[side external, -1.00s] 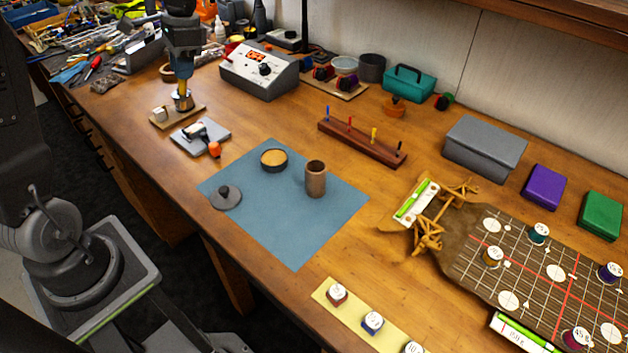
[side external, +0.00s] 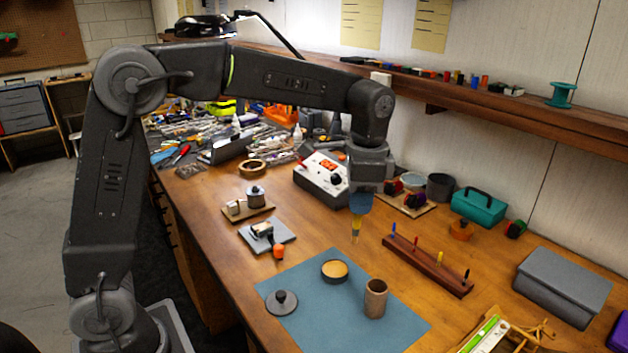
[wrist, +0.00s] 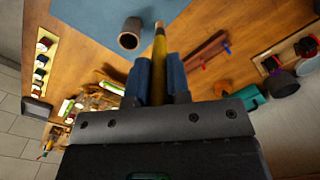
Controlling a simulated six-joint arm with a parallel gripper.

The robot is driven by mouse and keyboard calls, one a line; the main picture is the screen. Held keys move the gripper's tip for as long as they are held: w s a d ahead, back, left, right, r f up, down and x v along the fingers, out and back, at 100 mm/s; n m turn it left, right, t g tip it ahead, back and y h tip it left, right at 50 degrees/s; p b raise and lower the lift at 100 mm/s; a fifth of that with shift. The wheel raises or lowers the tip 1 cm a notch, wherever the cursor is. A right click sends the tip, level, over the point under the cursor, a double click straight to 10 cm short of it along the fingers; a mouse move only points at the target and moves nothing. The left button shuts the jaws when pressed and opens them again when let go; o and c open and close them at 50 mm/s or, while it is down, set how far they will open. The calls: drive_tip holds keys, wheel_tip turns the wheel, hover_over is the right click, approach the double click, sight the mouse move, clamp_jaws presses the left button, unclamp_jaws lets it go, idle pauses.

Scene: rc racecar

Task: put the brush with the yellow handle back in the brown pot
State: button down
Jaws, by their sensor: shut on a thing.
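The brush with the yellow handle (side external: 355,230) hangs roughly upright from my gripper (side external: 359,208), tip down, in the air. In the side view it appears above and left of the brown pot. In the wrist view the yellow brush (wrist: 159,45) sits between the two blue fingers of my gripper (wrist: 158,72), which are shut on it. The brown pot (side external: 375,302) stands upright on the blue mat (side external: 318,308), its dark opening facing up. In the wrist view the pot (wrist: 130,38) lies just left of the brush, apart from it.
A round tin with tan contents (side external: 335,269) and a grey knobbed lid (side external: 281,302) share the mat. A dark wooden rack with coloured pegs (side external: 425,264) stands right of the brush. A metal jar (side external: 256,197) stands on a small board at left. The mat's near area is clear.

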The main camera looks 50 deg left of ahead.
drive_tip(key=d+m, duration=0.1)
drive_tip(key=d, duration=0.6)
hover_over(376, 299)
drive_tip(key=w+a, duration=0.1)
drive_tip(key=w, duration=0.1)
drive_tip(key=shift+s+a+f+h, duration=0.1)
drive_tip(key=shift+f+h, duration=0.05)
drive_tip(key=shift+f, duration=0.75)
drive_tip(key=shift+s+a+f+h, duration=0.1)
drive_tip(key=shift+f+h, duration=0.05)
drive_tip(key=shift+f, duration=0.7)
drive_tip(key=shift+f, duration=0.35)
drive_tip(key=shift+f, duration=1.4)
drive_tip(key=shift+f, duration=0.4)
drive_tip(key=shift+f, duration=0.7)
drive_tip(key=shift+f, duration=0.6)
